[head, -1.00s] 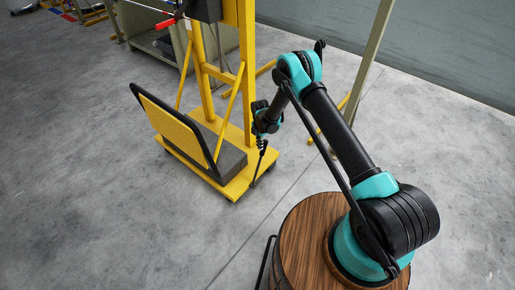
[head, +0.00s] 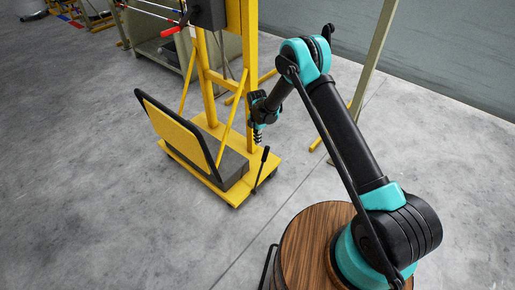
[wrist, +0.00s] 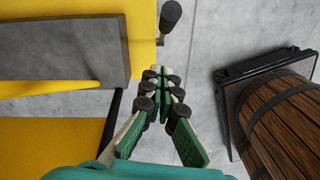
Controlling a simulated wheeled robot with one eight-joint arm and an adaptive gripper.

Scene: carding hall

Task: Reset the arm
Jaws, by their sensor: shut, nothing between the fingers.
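My gripper (wrist: 160,76) shows in the wrist view with its two fingers together and nothing between them. In the head view my gripper (head: 257,139) is small and hangs at the end of the bent arm, in front of the yellow wheeled stand. A black lever handle (head: 262,166) rises from the stand's front right corner, just below the gripper in that view. The lever also shows in the wrist view (wrist: 170,17), a little beyond the fingertips. I cannot tell the exact gap between them.
The yellow stand (head: 209,75) has a yellow panel with a black frame (head: 178,132) and a grey block on its base. A wooden barrel (wrist: 285,125) is at the right in the wrist view. A green-grey bench (head: 165,50) stands behind. Concrete floor is clear at left and right.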

